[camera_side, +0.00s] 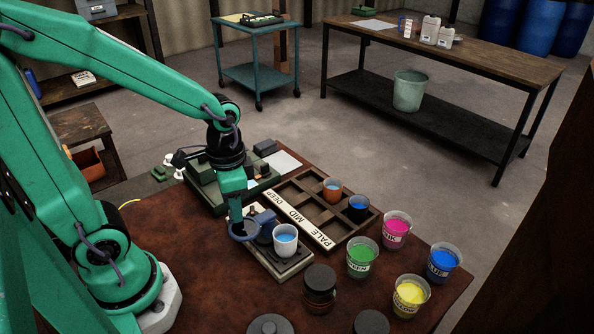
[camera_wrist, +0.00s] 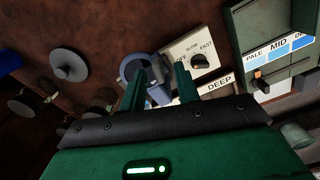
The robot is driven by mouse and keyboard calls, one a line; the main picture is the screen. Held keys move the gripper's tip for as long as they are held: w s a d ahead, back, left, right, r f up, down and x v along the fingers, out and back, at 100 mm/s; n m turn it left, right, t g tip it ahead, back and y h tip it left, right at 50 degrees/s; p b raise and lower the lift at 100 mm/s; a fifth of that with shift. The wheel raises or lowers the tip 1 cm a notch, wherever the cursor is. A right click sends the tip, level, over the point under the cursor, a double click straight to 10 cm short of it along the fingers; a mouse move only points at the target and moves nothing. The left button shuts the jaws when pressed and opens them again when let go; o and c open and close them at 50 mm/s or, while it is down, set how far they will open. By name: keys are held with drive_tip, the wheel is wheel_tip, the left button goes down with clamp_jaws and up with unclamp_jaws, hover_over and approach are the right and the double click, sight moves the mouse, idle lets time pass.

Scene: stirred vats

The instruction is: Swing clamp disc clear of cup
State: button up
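The white cup (camera_side: 286,243) stands upright with blue liquid in it, on a pale stirrer base (camera_side: 283,265). The blue-grey round clamp disc (camera_side: 245,231) sits left of the cup, apart from its mouth. The clamp's blue body (camera_side: 264,219) is behind the cup. My gripper (camera_side: 237,218) is low at the disc, left of the cup. In the wrist view, my gripper's fingers (camera_wrist: 160,68) stand apart, with the blue-grey clamp (camera_wrist: 157,90) showing between and beyond them. The left fingertip overlaps the disc (camera_wrist: 141,68); contact is unclear. The cup is not clearly seen there.
A compartment tray (camera_side: 320,238), labelled DEEP, MID, PALE, holds an orange cup (camera_side: 332,190) and a dark cup (camera_side: 357,208). Several colour cups, including green (camera_side: 362,257), stand at right. A dark jar (camera_side: 319,288) is in front. The speed knob (camera_wrist: 199,62) is near the fingers.

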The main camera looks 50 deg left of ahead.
drive_tip(key=shift+r, duration=0.1)
drive_tip(key=shift+r, duration=3.8)
drive_tip(key=shift+r, duration=0.1)
drive_tip(key=shift+s+a+r+n+t, duration=0.1)
drive_tip(key=shift+s+r+n+t, duration=0.2)
drive_tip(key=shift+r+n+t, duration=0.5)
drive_tip(key=shift+s+a+r+n+t, duration=0.15)
drive_tip(key=shift+s+r+n+t, duration=0.25)
drive_tip(key=shift+r+t, duration=0.5)
drive_tip(key=shift+s+a+r+n+t, duration=0.1)
drive_tip(key=shift+s+r+n+t, duration=0.15)
drive_tip(key=shift+r+n+t, duration=0.65)
drive_tip(key=shift+f, duration=0.25)
